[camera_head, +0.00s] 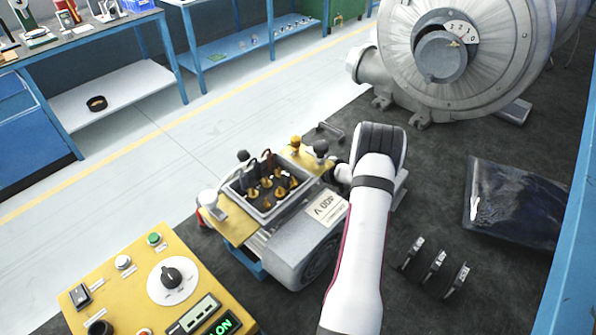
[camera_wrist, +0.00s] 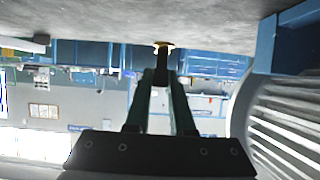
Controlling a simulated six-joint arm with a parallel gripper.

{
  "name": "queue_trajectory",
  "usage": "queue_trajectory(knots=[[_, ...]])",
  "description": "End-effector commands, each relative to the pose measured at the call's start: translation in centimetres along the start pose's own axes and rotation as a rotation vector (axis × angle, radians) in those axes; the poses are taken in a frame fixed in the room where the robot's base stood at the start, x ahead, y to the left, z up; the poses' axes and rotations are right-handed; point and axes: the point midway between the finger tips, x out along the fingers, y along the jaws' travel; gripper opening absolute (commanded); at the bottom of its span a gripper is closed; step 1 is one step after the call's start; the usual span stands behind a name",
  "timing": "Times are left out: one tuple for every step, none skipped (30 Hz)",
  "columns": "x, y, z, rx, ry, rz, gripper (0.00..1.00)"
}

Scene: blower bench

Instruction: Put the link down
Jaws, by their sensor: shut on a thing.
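In the wrist view, the dark fingers of my gripper (camera_wrist: 161,76) come together around a small brass-coloured piece (camera_wrist: 163,45) at their tips. It is probably the link, but its full shape is hidden. In the head view, my white arm reaches over the right side of the motor (camera_head: 293,253), and the fingertips and held piece cannot be made out there. The motor's open terminal box (camera_head: 237,188) holds several brass terminals (camera_head: 266,182) and dark upright leads. A plate reading 400 V (camera_head: 327,209) is on its right side.
A yellow control panel (camera_head: 130,265) stands at front left. A large grey blower (camera_head: 455,60) is at the back right. Several small dark-and-metal pieces (camera_head: 434,264) and a dark glossy bag (camera_head: 515,203) lie on the dark mat (camera_head: 415,310). Knobs stand around the terminal box.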

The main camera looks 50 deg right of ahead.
Motion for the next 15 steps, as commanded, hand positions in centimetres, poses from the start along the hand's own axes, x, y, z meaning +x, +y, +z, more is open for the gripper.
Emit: queue_trajectory(knots=[[0.5,-0.1,1.1,0.003,-0.002,-0.002,0.0],[0.7,-0.1,1.6,0.002,-0.002,-0.002,0.0],[1.0,0.0,2.0,0.001,-0.001,-0.002,0.0],[1.1,0.0,2.3,0.001,-0.001,-0.001,0.0],[1.1,0.0,2.4,0.001,0.0,-0.001,0.0],[1.2,0.0,2.5,0.001,0.0,-0.001,0.0],[1.2,0.0,2.5,0.0,0.0,-0.001,0.0],[1.1,0.0,2.4,0.0,0.0,-0.001,0.0],[1.1,0.0,2.4,0.0,0.0,-0.001,0.0],[1.1,0.0,2.4,0.0,0.0,-0.001,0.0],[1.1,0.0,2.4,0.0,0.0,-0.001,0.0],[1.2,0.0,2.5,0.0,0.0,-0.001,0.0],[1.2,0.0,2.5,0.001,0.0,-0.001,0.0],[1.2,0.0,2.6,0.001,0.0,-0.001,0.0],[1.3,0.0,2.7,0.001,0.0,-0.001,0.0]])
